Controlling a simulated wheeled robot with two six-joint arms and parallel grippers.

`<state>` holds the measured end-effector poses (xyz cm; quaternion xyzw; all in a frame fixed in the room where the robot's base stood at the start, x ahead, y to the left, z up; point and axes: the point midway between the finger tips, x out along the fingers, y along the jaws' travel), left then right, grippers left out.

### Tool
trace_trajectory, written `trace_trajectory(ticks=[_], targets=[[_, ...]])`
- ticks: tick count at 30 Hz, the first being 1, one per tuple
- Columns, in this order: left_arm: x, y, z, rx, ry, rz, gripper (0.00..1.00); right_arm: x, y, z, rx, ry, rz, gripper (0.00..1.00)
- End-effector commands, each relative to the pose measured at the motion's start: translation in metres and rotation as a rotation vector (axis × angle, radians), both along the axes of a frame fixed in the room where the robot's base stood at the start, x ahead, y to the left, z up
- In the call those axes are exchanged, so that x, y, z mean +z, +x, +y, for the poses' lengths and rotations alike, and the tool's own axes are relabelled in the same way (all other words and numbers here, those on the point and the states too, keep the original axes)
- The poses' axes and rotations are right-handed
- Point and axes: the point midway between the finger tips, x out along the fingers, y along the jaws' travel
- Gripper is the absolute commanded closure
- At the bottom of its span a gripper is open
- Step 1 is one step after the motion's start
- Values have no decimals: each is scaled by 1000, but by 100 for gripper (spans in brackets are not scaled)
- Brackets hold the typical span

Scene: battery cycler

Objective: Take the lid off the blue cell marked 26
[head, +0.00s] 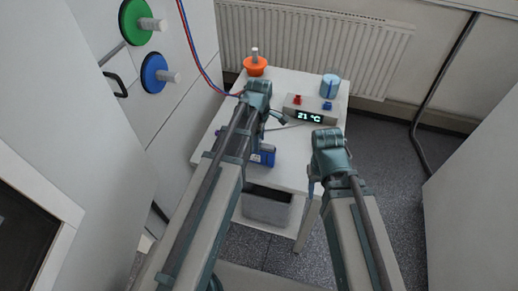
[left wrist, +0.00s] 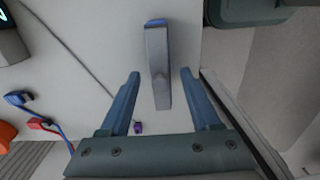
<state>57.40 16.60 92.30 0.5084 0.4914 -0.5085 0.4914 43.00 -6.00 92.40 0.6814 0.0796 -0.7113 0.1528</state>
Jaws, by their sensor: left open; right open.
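The blue cell (head: 262,157) stands near the front edge of the white table, partly hidden behind my left arm in the head view. A small white mark shows on it, too small to read. In the left wrist view a long grey top, which looks like the lid (left wrist: 158,70), covers it, with blue showing at its far end. My left gripper (head: 277,116) is open, and its fingers (left wrist: 157,88) are on either side of the grey top in the picture, apart from it. My right gripper (head: 314,184) is open and empty near the table's front right corner.
A grey unit (head: 311,110) reading 21 °C, with red and blue connectors, stands further back. A small purple piece (left wrist: 138,127) lies near the cell. A grey bin (head: 267,206) is below the tabletop.

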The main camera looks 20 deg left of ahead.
Motion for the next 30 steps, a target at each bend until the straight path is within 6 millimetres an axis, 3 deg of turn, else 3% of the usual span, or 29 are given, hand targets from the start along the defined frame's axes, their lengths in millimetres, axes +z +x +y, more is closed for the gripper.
trace_trajectory(ticks=[6, 7, 17, 30], targets=[[0, 0, 0, 0, 0, 0, 36, 0, 0, 0, 0, 0, 0, 50], [0, 0, 0, 0, 0, 0, 40, 0, 0, 0, 0, 0, 0, 50], [0, 0, 0, 0, 0, 0, 99, 0, 0, 0, 0, 0, 0, 50], [2, 0, 1, 0, 0, 0, 100, 2, 0, 0, 0, 0, 0, 50]])
